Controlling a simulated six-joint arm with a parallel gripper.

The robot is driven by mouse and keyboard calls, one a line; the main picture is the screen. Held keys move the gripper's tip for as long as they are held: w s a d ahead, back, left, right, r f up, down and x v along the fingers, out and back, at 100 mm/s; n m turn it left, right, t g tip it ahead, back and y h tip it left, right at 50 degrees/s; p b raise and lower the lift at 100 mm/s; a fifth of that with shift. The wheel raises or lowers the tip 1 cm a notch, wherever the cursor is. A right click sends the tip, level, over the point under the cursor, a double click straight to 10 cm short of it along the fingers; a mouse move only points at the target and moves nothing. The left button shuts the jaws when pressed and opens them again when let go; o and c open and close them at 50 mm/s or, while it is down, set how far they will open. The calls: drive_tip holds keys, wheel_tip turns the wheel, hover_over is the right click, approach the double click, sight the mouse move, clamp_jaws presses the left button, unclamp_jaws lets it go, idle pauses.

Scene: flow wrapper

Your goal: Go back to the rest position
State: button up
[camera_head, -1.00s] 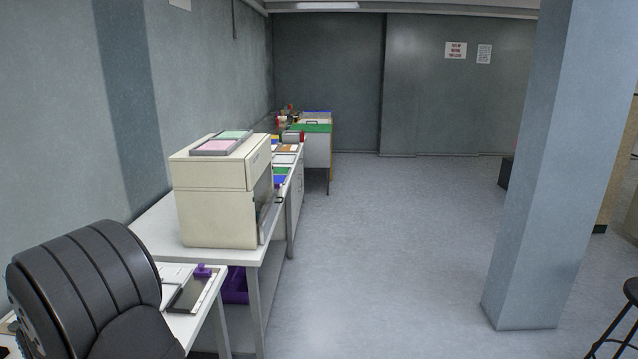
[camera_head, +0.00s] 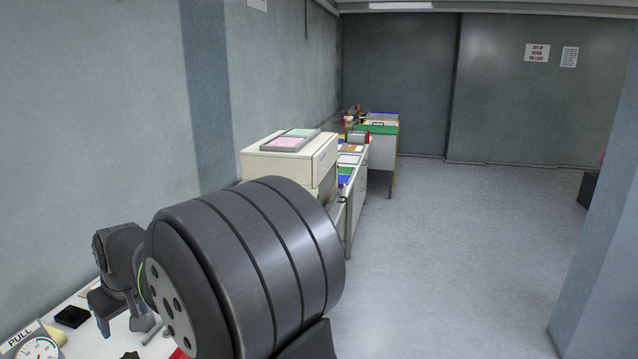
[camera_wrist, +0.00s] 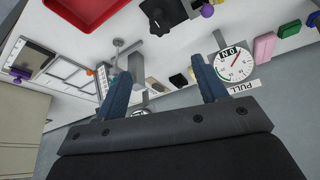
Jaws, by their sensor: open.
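My gripper (camera_wrist: 161,92) shows in the wrist view with its two blue fingers spread wide apart and nothing between them. It hangs above a white worktop (camera_wrist: 160,52) with no visible contact. In the head view my dark arm fills the lower middle, and its wrist end is at the lower left over the worktop (camera_head: 88,297).
A dial gauge with a PULL label (camera_head: 40,348) stands at the lower left; it also shows in the wrist view (camera_wrist: 234,64). A red tray (camera_wrist: 92,8) lies on the worktop. A cream machine (camera_head: 280,160) stands behind my arm.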

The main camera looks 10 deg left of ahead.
sight(125, 357)
drive_tip(key=x, duration=1.7)
drive_tip(key=shift+d+f, duration=0.15)
drive_tip(key=shift+f, duration=0.05)
drive_tip(key=shift+s+m, duration=0.1)
drive_tip(key=shift+m, duration=0.3)
drive_tip(key=shift+s+m+t+h, duration=0.1)
drive_tip(key=shift+m+t+h, duration=0.2)
drive_tip(key=shift+m+t, duration=0.75)
drive_tip(key=shift+s+a+m+h, duration=0.15)
drive_tip(key=shift+m+h, duration=0.15)
drive_tip(key=shift+m, duration=0.95)
drive_tip(key=shift+a+m+h, duration=0.1)
drive_tip(key=shift+m+h, duration=0.2)
drive_tip(key=shift+m, duration=0.9)
drive_tip(key=v, duration=0.8)
